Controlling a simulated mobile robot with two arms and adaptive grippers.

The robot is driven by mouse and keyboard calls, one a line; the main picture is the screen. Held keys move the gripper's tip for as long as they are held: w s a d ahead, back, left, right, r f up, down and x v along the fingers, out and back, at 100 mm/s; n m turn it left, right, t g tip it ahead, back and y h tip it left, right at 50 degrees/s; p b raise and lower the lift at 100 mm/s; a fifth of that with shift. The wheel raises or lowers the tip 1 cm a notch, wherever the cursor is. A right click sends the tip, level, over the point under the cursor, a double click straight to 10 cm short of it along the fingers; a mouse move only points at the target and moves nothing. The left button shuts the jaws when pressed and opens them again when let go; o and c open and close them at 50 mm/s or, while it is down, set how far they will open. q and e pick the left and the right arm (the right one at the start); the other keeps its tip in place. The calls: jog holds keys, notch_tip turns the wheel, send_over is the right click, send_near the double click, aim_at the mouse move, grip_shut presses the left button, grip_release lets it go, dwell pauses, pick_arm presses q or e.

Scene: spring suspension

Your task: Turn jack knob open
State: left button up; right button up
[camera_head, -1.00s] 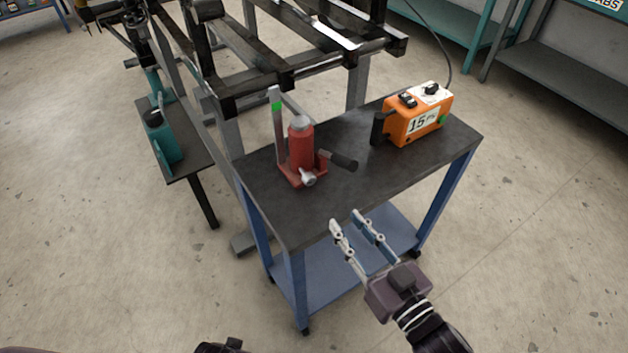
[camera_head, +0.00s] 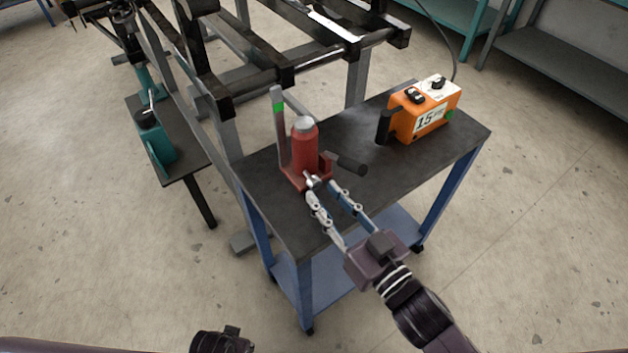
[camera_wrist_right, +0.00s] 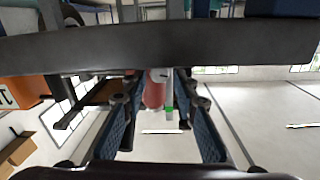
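The red bottle jack (camera_head: 304,148) stands upright near the left edge of the cart's dark top. Its small silver knob (camera_head: 313,182) sticks out low at the front, and a black-gripped handle (camera_head: 350,166) points right. My right gripper (camera_head: 321,191) is open, with its fingertips on either side of the knob; contact cannot be told. The right wrist view shows the red jack (camera_wrist_right: 153,96) and the pale knob (camera_wrist_right: 160,75) between the spread fingers, upside down. A dark part of mine shows at the bottom of the head view, but no left gripper fingers are visible.
An orange box (camera_head: 424,112) with a number label stands at the cart top's right. A black metal frame (camera_head: 290,60) rises behind the jack.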

aim_at(317, 187)
jog(key=shift+x, duration=2.25)
jog(key=shift+c, duration=0.4)
